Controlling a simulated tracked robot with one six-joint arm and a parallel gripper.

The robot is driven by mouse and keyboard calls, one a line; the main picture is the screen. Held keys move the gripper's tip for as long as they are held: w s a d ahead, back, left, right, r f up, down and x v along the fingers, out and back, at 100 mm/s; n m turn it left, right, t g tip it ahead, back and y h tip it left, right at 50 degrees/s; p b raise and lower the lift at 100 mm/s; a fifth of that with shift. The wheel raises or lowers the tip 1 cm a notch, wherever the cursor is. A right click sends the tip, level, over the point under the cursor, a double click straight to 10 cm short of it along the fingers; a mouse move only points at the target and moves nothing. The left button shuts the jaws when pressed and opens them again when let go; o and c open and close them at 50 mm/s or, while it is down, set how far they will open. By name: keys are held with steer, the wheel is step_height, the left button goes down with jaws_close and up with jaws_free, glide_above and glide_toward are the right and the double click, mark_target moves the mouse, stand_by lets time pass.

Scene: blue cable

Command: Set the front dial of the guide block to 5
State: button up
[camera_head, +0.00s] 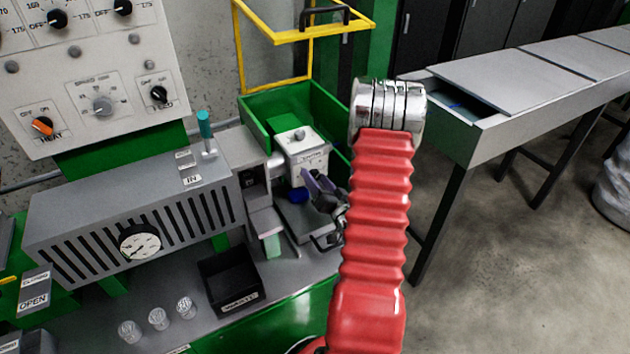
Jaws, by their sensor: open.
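The guide block (296,146) looks like the small white block on the machine at the centre. A grey knob (299,134) sits on its top. Its front face carries small dark markings, too small to read, and I cannot make out the front dial or its setting. My gripper (308,178) is open, just below and in front of the block's front face. I cannot tell whether it touches the block. A small blue piece (298,195), perhaps cable, shows beside the gripper. My red arm hides what lies to the right.
A grey slotted housing (130,215) with a gauge stands left, below a control panel (85,60). A black bin (232,280) and several clear cups (158,318) stand in front. A yellow frame (241,45) rises behind. A long grey table (475,140) is at right.

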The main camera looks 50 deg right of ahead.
steer(key=shift+s, duration=0.1)
steer(key=v, duration=1.3)
steer(key=shift+s, duration=0.3)
steer(key=shift+a+f, duration=0.1)
steer(key=shift+a, duration=0.05)
